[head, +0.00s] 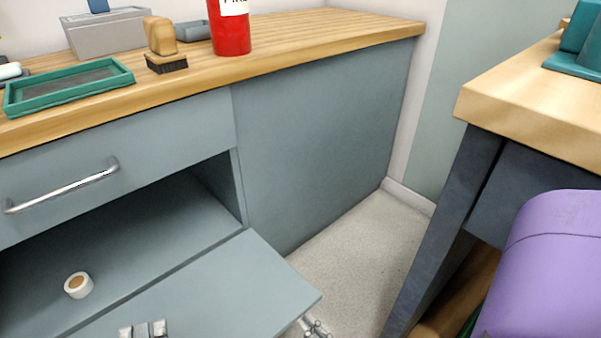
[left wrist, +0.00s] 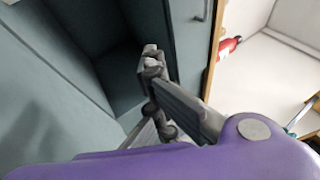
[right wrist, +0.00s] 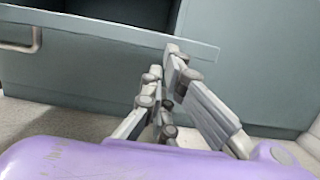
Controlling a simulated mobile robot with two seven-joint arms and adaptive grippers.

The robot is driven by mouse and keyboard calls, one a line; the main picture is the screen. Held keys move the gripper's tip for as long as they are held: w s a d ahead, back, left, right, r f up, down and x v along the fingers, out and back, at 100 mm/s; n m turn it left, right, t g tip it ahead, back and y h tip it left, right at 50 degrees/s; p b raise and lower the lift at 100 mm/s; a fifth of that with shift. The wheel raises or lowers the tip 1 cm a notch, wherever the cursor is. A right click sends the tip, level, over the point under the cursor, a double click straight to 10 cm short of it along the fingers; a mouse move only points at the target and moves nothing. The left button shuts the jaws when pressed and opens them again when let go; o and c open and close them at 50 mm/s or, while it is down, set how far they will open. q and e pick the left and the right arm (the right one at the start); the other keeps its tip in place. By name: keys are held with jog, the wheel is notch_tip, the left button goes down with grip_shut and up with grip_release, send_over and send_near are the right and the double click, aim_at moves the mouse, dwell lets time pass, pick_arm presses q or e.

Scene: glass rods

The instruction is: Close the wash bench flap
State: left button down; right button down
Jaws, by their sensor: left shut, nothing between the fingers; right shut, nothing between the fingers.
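The wash bench flap (head: 225,285) is a grey-blue panel hanging open, folded outward below the dark compartment (head: 130,235). Its outer edge crosses the top of the right wrist view (right wrist: 110,28), with a handle (right wrist: 24,45) at left. My left gripper (head: 143,328) is shut and empty, over the flap at the bottom of the head view; its fingertips also show in the left wrist view (left wrist: 150,60). My right gripper (head: 316,329) is shut and empty by the flap's right corner; its fingertips (right wrist: 172,55) appear close to the flap's edge. I cannot tell whether they touch.
A white tape roll (head: 78,285) sits inside the compartment. A closed drawer (head: 130,160) is above. The wooden top (head: 300,45) carries a green tray (head: 70,87), a brush (head: 161,45) and a red bottle (head: 230,30). Another table (head: 540,110) stands right; floor (head: 350,235) between is clear.

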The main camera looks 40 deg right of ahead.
pick_arm(q)
jog(key=c, duration=2.5)
grip_release()
jog(key=o, duration=0.6)
jog(key=shift+o, duration=0.2)
